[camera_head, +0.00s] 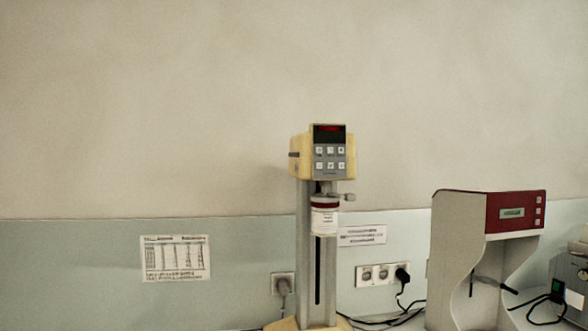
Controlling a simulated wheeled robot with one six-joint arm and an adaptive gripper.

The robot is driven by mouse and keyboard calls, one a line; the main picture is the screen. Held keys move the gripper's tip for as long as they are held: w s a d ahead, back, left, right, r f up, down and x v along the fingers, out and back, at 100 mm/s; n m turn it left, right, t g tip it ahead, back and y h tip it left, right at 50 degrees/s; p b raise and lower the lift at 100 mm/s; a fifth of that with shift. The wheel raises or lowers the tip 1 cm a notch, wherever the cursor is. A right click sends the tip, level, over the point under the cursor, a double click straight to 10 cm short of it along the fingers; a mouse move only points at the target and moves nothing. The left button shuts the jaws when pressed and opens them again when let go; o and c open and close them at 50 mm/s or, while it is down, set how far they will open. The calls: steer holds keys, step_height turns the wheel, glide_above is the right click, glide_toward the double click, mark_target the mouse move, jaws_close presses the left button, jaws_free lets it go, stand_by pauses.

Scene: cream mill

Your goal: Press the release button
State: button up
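A cream-yellow mixing machine (301,157) stands upright in the middle, its head on a grey column. Its grey front panel (330,165) has a dark display with red digits and several small square buttons (330,152) in two rows. The button labels are too small to read, so I cannot tell which one is the release button. A white jar (324,220) with a dark red band at its top sits under the head, in front of the column. A small grey knob or lever (349,197) sticks out to the right above the jar. My gripper is not in view.
A grey device with a dark red top panel (493,212), a small display and several buttons stands at the right. Another machine (577,285) is cut off at the right edge. Black cables (400,305) run from wall sockets (382,273). A printed chart (176,259) hangs at left.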

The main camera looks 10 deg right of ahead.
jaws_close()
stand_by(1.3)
